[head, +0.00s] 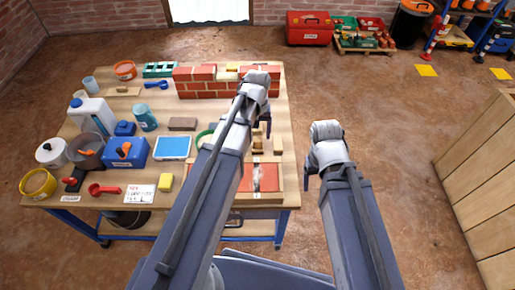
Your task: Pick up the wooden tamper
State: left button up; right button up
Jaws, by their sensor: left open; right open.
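A small light-wood piece with a darker upright part, which looks like the wooden tamper (257,143), stands near the right edge of the wooden table (220,225). It is just right of my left forearm, which may hide part of it. My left gripper (266,122) hangs over the table, a little beyond the tamper in the picture, open and apparently empty. My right gripper (308,180) is off the table's right side, over the floor, open and apparently empty. Both grippers' fingers are partly hidden by their wrists.
A low brick wall (205,90) stands at the table's back right. A reddish panel (268,178) lies at the front right. Tubs, a blue toolbox (122,153) and bottles crowd the left. A wooden crate (480,180) stands far right; the floor between is clear.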

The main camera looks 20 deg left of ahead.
aim_at(257, 139)
pick_arm(q)
notch_tip(257, 139, down, 4)
jog(key=b, duration=0.3)
jog(key=shift+r, duration=0.15)
jog(key=shift+c, duration=0.3)
grip_shut()
